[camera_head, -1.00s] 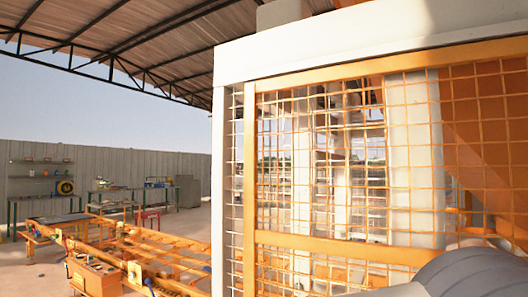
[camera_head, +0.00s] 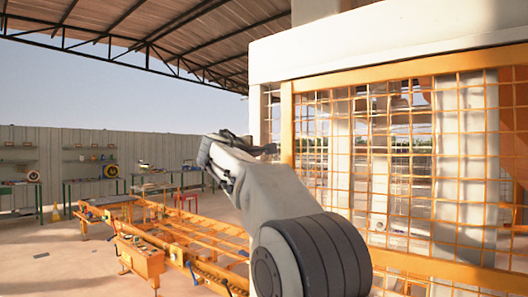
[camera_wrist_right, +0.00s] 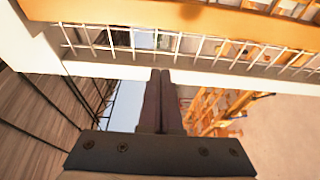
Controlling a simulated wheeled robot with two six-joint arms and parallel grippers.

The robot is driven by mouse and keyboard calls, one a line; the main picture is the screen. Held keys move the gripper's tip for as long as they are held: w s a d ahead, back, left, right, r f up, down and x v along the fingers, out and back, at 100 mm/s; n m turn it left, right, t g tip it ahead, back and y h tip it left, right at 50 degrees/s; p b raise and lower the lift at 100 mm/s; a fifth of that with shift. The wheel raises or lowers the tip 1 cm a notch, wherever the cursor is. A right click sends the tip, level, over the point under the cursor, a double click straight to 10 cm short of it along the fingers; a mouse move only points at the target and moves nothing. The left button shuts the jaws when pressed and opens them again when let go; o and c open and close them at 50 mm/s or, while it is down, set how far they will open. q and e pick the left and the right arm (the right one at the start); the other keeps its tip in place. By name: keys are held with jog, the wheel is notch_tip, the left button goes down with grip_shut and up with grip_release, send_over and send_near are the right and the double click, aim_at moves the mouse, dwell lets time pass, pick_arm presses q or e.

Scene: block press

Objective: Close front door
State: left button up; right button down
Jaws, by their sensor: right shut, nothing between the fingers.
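The front door (camera_head: 286,130) is an orange frame with orange wire mesh, on the right in the head view. Its left upright stands beside the white post (camera_head: 257,115) of the machine; I cannot tell whether it is fully closed. My right arm crosses in front of the mesh from below. My right gripper (camera_head: 262,149) is near the white post, small and partly hidden by the wrist. In the right wrist view the gripper (camera_wrist_right: 158,100) is shut and empty, below a strip of mesh (camera_wrist_right: 190,45) and an orange bar (camera_wrist_right: 170,15). My left gripper is out of view.
Workbenches (camera_head: 90,188) stand along the far wall. The white top beam (camera_head: 390,45) overhangs the mesh.

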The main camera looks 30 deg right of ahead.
jog(key=w+d+p, duration=0.2)
jog(key=d+p, duration=0.2)
jog(key=d, duration=0.4)
jog(key=shift+w, duration=0.15)
